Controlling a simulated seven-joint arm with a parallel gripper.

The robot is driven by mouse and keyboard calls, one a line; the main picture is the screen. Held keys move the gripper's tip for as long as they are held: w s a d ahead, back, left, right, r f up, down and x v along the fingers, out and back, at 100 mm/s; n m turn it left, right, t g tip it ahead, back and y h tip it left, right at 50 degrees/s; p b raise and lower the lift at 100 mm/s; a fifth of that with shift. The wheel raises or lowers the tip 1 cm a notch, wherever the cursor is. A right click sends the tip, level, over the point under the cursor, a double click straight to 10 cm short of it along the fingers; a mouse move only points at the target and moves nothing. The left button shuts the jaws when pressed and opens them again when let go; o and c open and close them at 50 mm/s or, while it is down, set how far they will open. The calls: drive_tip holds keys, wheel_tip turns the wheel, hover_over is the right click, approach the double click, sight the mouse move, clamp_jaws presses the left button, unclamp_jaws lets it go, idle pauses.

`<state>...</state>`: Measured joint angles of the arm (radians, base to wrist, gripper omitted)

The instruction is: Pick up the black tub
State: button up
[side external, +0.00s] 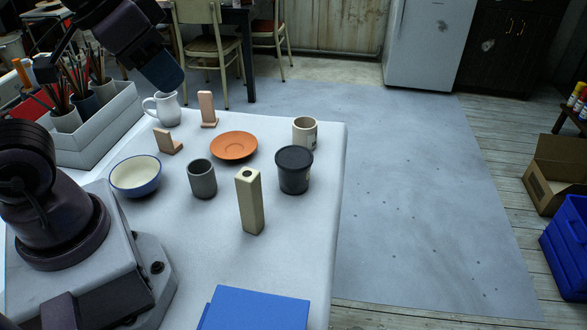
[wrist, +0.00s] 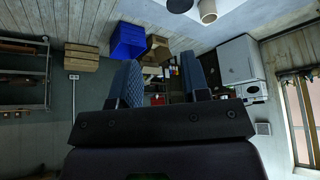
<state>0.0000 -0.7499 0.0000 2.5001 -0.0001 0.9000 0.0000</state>
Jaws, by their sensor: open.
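The black tub (side external: 294,176) stands upright on the table (side external: 292,236) near its right edge in the side view. It is a short, dark round tub with a black lid. My gripper (wrist: 161,70) is open in the wrist view, with two blue padded fingers apart and nothing between them. In the side view, a dark part of my arm with a bluish end hangs at the upper left, well away from the tub.
A beige cup (side external: 305,131) stands close behind the tub. An orange saucer (side external: 234,146), grey cup (side external: 202,180) and tan square post (side external: 250,203) are to its left. A white pitcher (side external: 166,109) and bowl (side external: 135,177) stand farther left. Bare table lies in front.

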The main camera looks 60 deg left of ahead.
drive_tip(key=o, duration=1.1)
wheel_tip(320, 180, up, 5)
drive_tip(key=w+a+f+m+g+y, duration=0.3)
drive_tip(key=w+a+f+m+y, duration=0.1)
drive_tip(key=w+a+m, duration=0.25)
wheel_tip(320, 180, up, 3)
drive_tip(key=m+t+y, duration=0.8)
drive_tip(key=m+y, duration=0.3)
drive_tip(key=m, duration=0.8)
hover_over(293, 170)
drive_tip(key=shift+n, duration=0.25)
wheel_tip(293, 170, down, 33)
drive_tip(key=shift+f, duration=0.2)
drive_tip(key=shift+x, duration=1.15)
drive_tip(key=shift+w+a, duration=0.2)
drive_tip(key=shift+w, duration=0.05)
